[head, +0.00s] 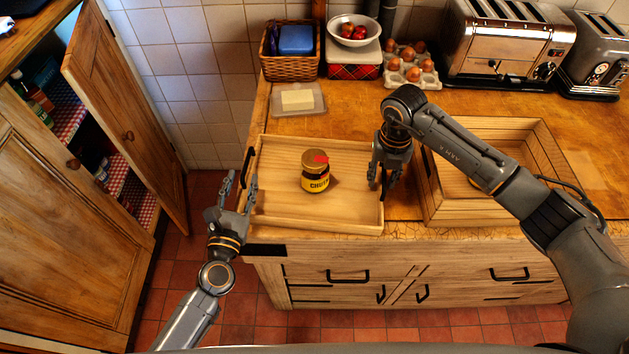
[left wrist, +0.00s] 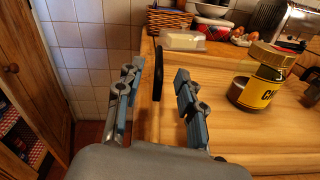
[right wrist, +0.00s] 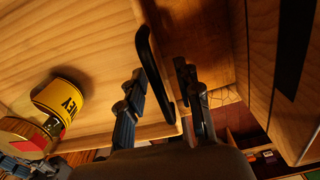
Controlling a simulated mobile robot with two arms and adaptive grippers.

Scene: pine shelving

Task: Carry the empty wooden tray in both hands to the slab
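The light wooden tray (head: 285,212) lies on the worktop with a jar (head: 315,175) standing in it, so it is not empty. The jar has a yellow label and a gold lid. My left gripper (head: 240,186) is open at the tray's left end. In the left wrist view the black handle (left wrist: 158,72) shows between its parted fingers (left wrist: 157,98). My right gripper (head: 381,188) is open at the tray's right end. In the right wrist view the other black handle (right wrist: 153,75) lies between its parted fingers (right wrist: 163,95).
A wooden crate (head: 432,195) stands just right of the tray. An open cupboard door (head: 125,110) is at left.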

